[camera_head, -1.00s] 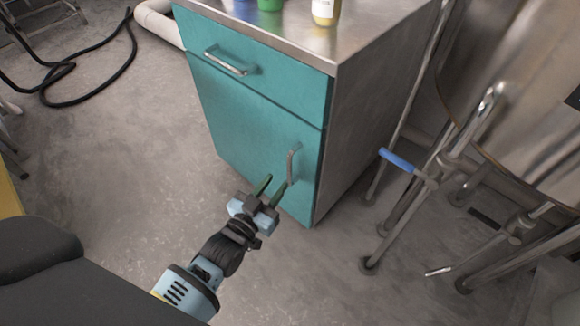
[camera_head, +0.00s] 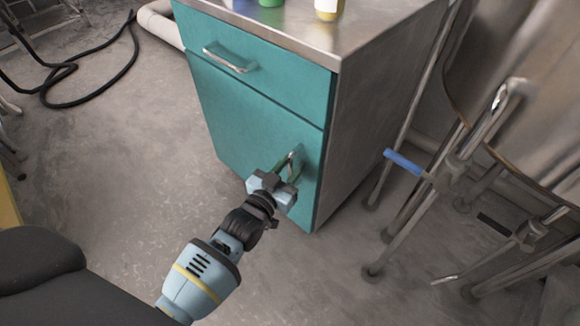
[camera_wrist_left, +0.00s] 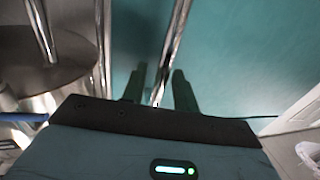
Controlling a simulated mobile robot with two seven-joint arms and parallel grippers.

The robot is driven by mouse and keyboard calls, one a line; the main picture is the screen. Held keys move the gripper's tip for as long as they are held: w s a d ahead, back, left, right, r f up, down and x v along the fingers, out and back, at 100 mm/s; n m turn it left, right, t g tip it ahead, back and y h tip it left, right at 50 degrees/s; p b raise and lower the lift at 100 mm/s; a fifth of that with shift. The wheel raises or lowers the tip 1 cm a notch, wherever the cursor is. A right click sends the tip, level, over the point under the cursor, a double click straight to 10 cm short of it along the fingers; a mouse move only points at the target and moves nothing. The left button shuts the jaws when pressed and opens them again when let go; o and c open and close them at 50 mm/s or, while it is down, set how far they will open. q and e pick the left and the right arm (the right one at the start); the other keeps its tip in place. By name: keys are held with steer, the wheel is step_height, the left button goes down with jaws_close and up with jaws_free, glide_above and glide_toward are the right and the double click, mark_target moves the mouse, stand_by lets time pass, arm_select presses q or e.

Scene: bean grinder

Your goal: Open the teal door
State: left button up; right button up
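The teal door (camera_head: 235,115) is the lower front panel of a metal cabinet in the head view, and it looks shut. Its upright metal handle (camera_head: 298,160) is near the door's right edge. My left gripper (camera_head: 285,168) is at this handle. In the left wrist view, the handle bar (camera_wrist_left: 172,50) runs between the two dark green fingers of the left gripper (camera_wrist_left: 160,85). The fingers look apart, with a gap beside the bar, so they do not appear clamped on it. My right gripper is not in view.
A teal drawer (camera_head: 260,62) with its own handle is above the door. Bottles stand on the cabinet's metal top (camera_head: 345,25). Metal legs and a blue lever (camera_head: 404,162) of a large vessel are at the right.

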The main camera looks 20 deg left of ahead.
arm_select(q)
jaws_close()
steer(key=shift+s+a, duration=0.1)
steer(key=shift+s, duration=0.05)
